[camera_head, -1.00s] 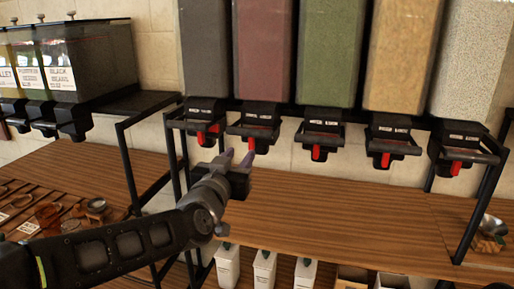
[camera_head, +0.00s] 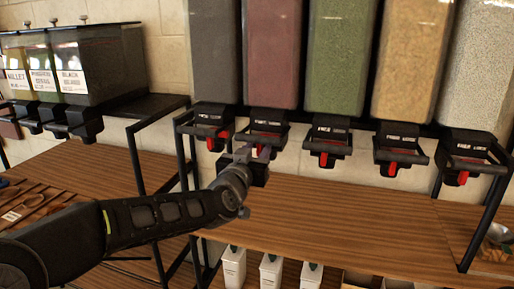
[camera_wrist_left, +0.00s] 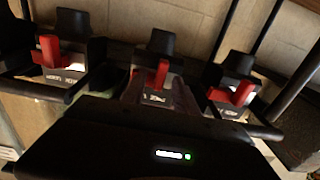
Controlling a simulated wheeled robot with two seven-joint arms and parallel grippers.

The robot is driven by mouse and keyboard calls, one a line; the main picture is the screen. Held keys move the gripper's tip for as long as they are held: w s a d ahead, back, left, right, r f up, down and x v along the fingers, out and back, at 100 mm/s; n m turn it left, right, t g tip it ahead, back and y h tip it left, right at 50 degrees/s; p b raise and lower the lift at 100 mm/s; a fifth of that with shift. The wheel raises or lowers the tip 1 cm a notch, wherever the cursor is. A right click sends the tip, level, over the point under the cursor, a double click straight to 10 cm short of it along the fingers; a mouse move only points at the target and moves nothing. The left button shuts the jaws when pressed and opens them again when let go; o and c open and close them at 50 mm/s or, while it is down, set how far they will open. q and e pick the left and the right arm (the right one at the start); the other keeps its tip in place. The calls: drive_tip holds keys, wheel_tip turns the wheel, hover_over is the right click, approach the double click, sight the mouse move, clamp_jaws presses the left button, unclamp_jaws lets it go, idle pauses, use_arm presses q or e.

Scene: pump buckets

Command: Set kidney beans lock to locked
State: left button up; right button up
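The kidney beans dispenser (camera_head: 272,60) is the tall reddish bin second from left in the head view. Its black outlet (camera_head: 268,118) has a red lock lever, mostly hidden behind my left gripper there. My left gripper (camera_head: 254,154) is open just below and in front of that outlet. In the left wrist view, the red lever (camera_wrist_left: 162,72) of the middle outlet stands upright beyond my left gripper (camera_wrist_left: 158,98), in line with the gap between its fingers. I cannot tell whether they touch. My right gripper is not in view.
Neighbouring outlets with red levers sit close on both sides: the grey bin's (camera_head: 213,118) and the green bin's (camera_head: 327,140). A black frame (camera_head: 180,160) stands left of my gripper. The wooden counter (camera_head: 340,215) below is mostly clear.

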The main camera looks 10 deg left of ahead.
use_arm(q)
drive_tip(key=shift+w, duration=0.1)
drive_tip(key=shift+c, duration=0.4)
clamp_jaws()
idle(1.0)
